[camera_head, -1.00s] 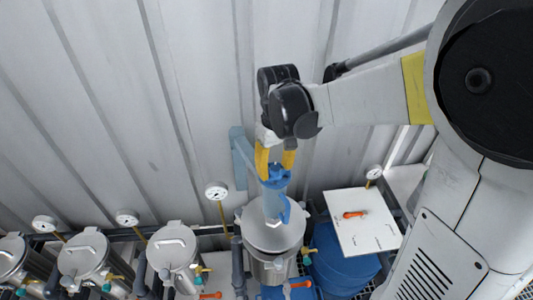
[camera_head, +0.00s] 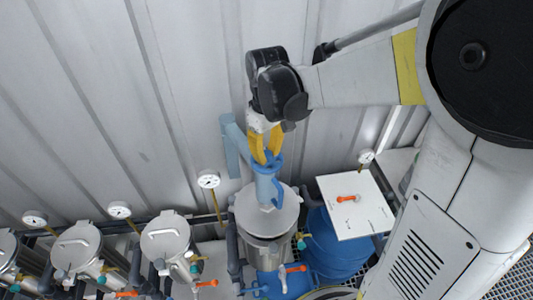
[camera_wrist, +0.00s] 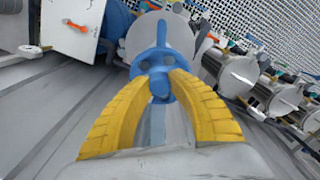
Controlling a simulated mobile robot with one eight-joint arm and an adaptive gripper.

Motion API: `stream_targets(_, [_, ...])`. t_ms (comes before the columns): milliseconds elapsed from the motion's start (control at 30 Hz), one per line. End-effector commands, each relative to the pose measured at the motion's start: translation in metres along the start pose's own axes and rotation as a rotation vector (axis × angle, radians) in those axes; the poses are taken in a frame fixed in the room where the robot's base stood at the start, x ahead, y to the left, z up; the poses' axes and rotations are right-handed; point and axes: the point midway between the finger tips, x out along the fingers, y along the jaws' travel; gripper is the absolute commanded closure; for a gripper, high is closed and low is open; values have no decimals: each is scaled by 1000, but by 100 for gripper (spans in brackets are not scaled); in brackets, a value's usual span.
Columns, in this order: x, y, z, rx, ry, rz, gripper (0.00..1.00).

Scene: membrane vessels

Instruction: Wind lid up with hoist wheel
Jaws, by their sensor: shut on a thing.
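In the wrist view my gripper (camera_wrist: 160,80) has a blue knob of the wheel (camera_wrist: 160,62) between the fingertips. The round grey lid (camera_head: 286,218) lies below the hoist, at the top of the steel vessel (camera_head: 268,247). Whether there is a gap under the lid cannot be told.
Several lidded steel vessels (camera_head: 165,238) stand in a row at left, with gauges (camera_head: 208,180) behind them. A white panel with an orange lever (camera_head: 358,215) and a blue drum (camera_head: 335,250) stand at right. The ribbed wall (camera_head: 80,110) is close behind my arm.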

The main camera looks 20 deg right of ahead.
Motion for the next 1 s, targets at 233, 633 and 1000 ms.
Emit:
stream_targets(233, [0, 0, 0, 1, 0, 0, 53])
stream_targets(633, [-7, 0, 0, 2, 0, 0, 53])
stream_targets(1000, [-82, 0, 0, 2, 0, 0, 53])
